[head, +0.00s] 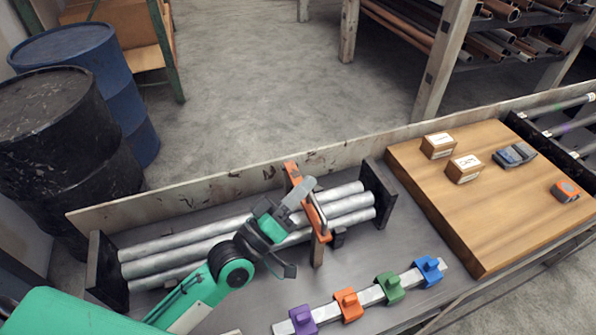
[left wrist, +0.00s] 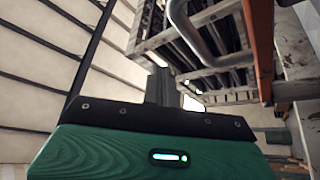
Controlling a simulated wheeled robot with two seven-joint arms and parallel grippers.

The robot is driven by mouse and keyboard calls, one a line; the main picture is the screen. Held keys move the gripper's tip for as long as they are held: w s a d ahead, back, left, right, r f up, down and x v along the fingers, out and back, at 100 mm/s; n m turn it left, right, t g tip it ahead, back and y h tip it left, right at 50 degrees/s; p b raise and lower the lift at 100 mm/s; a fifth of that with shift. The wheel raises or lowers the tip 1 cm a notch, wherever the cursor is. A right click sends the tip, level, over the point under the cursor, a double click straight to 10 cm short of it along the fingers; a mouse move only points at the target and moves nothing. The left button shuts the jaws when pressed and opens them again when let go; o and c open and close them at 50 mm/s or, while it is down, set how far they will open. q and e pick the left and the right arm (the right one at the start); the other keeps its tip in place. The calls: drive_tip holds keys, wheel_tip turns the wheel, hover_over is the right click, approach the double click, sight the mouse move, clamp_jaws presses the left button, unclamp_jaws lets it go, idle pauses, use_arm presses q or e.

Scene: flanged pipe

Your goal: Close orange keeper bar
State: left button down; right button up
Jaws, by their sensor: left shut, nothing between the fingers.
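The orange keeper bar (head: 294,174) runs crosswise over the grey pipes (head: 345,205) in the head view, from the back side to a small front post (head: 318,252). A curved metal handle (head: 319,213) is on it. I cannot tell whether its front end is seated. My left gripper (head: 304,187) is shut and empty, with its fingertips close beside the bar; I cannot tell whether they touch. In the left wrist view, the orange bar (left wrist: 258,50) stands at the right and the curved handle (left wrist: 200,40) is ahead of the fingers. My right gripper is out of view.
Purple (head: 302,319), orange (head: 347,305), green (head: 389,287) and blue (head: 427,269) clamps sit on a rail at the front. A wooden board (head: 490,225) with small boxes lies at the right. A low back wall (head: 210,190) and dark end plates (head: 380,192) bound the pipes.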

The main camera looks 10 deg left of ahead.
use_arm(q)
drive_tip(key=shift+s+d+f, duration=0.2)
drive_tip(key=shift+s+f, duration=0.05)
drive_tip(key=shift+f, duration=0.3)
drive_tip(key=shift+s+d+f, duration=0.15)
drive_tip(key=shift+s+f, duration=0.05)
drive_tip(key=shift+f, duration=0.35)
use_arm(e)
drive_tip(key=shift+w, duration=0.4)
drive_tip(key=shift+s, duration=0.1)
